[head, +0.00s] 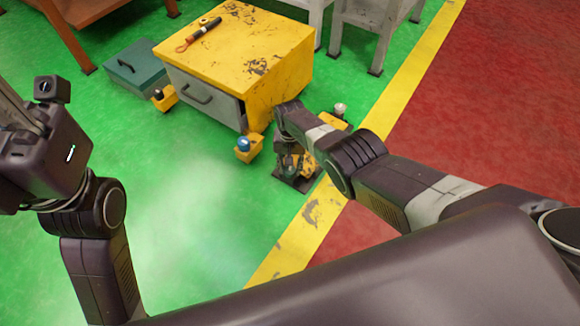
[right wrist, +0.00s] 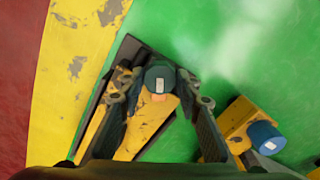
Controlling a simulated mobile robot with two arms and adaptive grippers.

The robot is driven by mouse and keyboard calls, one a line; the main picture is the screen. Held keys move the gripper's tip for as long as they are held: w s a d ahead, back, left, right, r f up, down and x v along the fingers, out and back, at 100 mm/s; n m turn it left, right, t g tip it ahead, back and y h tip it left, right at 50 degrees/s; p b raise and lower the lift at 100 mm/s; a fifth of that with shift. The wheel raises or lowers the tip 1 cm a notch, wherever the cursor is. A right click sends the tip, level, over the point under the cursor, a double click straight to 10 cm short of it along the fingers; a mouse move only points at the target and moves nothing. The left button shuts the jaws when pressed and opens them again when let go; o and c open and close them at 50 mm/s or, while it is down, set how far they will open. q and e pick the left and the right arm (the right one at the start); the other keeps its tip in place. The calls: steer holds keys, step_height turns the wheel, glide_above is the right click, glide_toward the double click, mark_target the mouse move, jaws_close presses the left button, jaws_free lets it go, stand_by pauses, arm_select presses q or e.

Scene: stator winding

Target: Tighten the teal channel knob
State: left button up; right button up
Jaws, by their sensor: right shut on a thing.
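The teal knob (right wrist: 159,78) has a small white mark on its top and an orange spot at its lower edge. It sits on a yellow block (right wrist: 145,125) over a dark base plate (right wrist: 128,48). My right gripper (right wrist: 158,88) is shut on the teal knob, with one finger on each side. In the head view my right gripper (head: 291,162) points down at this block beside the yellow cabinet, and the knob is hidden there. My left arm is at the left edge, and its fingers cannot be made out.
A blue knob (head: 243,144) on its own yellow block stands close by; a pale knob (head: 340,108) and a black knob (head: 157,94) stand farther off. The yellow cabinet (head: 270,50) and a teal toolbox (head: 137,66) are behind. Green floor at front left is clear.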

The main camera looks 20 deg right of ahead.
mark_target(290, 169)
steer(key=shift+r+m, duration=0.15)
steer(key=shift+m, duration=2.15)
steer(key=shift+w, duration=0.1)
steer(key=o, duration=0.8)
steer(key=shift+o, duration=1.1)
steer(key=shift+r, duration=0.1)
steer(key=shift+o, duration=0.5)
step_height(290, 169, up, 12)
